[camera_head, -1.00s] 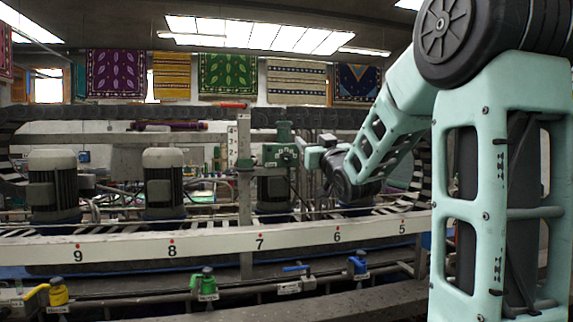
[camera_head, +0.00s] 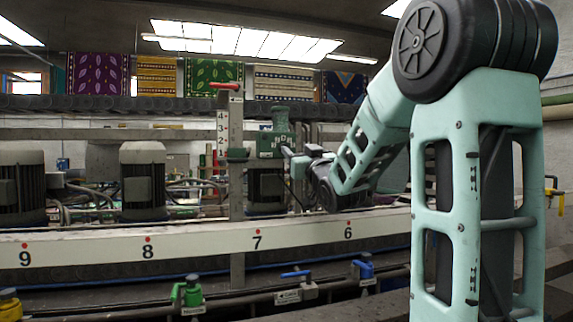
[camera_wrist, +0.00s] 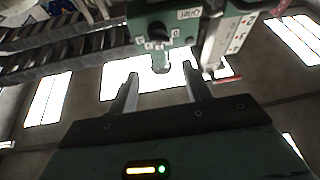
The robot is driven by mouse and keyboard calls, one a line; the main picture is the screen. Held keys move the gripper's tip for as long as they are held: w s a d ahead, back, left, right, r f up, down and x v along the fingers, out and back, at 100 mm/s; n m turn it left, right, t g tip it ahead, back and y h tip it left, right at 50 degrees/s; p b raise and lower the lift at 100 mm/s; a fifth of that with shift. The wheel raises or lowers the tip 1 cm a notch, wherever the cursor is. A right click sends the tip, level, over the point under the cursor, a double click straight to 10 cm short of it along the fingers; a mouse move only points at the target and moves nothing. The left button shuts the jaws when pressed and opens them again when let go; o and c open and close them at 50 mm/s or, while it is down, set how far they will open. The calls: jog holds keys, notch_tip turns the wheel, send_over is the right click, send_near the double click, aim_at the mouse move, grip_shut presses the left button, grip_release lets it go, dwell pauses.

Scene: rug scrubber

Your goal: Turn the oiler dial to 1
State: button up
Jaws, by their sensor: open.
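The green oiler box (camera_head: 271,144) is mounted on the machine behind the numbered rail, left of my gripper. It also shows in the wrist view (camera_wrist: 148,15), upside down, with an "Oiler" label. Its dial is a dark round knob (camera_wrist: 157,32) with small marks around it. I cannot read its setting. My gripper (camera_wrist: 161,77) is open and empty. In the wrist view its fingers are below the dial in the picture, with the oiler's rounded green end (camera_wrist: 160,64) between dial and fingers. In the head view my gripper (camera_head: 288,152) is at the oiler's right side; contact cannot be told.
A white numbered scale (camera_head: 236,125) with a red handle (camera_head: 224,86) stands left of the oiler and shows near my fingers in the wrist view (camera_wrist: 232,38). Grey motors (camera_head: 143,180) stand farther left. A white numbered rail (camera_head: 190,243) and coloured valves (camera_head: 187,291) are in front.

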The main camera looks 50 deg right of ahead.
jog(key=w+d+p, duration=0.2)
jog(key=w+d, duration=0.1)
jog(key=w, duration=0.3)
jog(key=shift+w+f, duration=0.15)
jog(key=shift+w, duration=0.1)
dwell(0.3)
jog(key=c, duration=0.9)
